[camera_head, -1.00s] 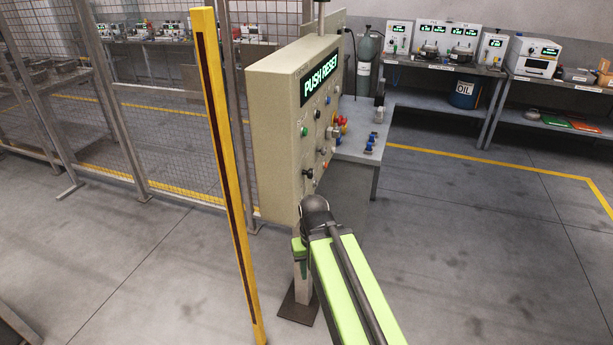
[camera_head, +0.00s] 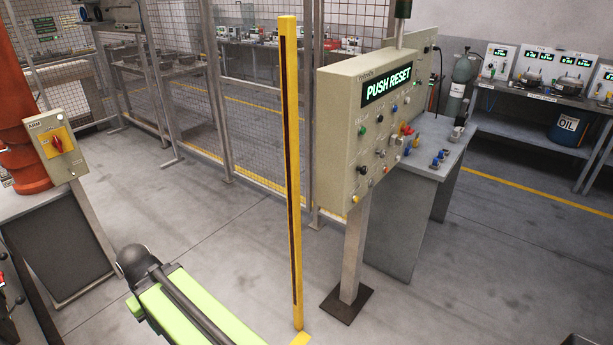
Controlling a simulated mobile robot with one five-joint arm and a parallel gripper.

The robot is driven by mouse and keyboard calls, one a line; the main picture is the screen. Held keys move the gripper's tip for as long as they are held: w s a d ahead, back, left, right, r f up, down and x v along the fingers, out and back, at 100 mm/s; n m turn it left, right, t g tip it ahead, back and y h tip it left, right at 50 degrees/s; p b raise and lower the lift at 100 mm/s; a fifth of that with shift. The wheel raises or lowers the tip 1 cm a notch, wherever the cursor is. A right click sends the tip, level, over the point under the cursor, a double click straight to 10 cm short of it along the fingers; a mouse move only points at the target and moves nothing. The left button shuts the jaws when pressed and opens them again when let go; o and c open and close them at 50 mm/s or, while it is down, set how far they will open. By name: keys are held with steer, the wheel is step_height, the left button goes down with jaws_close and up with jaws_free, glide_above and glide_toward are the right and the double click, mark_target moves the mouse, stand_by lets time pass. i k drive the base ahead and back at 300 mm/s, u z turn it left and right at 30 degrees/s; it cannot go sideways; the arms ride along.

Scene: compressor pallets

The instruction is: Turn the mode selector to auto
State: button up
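A beige control panel (camera_head: 337,140) stands on a post right of centre, its lit display (camera_head: 387,84) reading "PUSH RESET". Its face carries several small knobs and buttons, among them a black knob (camera_head: 362,170), a green button (camera_head: 363,130) and a red control on yellow (camera_head: 407,130). The small labels are too blurred to tell which is the mode selector. My green arm (camera_head: 185,305) shows at the lower left, well apart from the panel. My gripper and its fingers are not visible.
A yellow post (camera_head: 291,180) stands just left of the panel. A box with a red-and-yellow rotary switch (camera_head: 57,145) is at the left. A bench (camera_head: 410,205) adjoins the panel, and mesh fencing (camera_head: 255,100) runs behind. Open floor lies in front.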

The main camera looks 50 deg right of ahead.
mark_target(363, 170)
steer(key=u, duration=0.4)
steer(key=k, duration=1.1)
steer(key=z, duration=0.95)
steer(key=i, duration=1)
steer(key=u, duration=0.1)
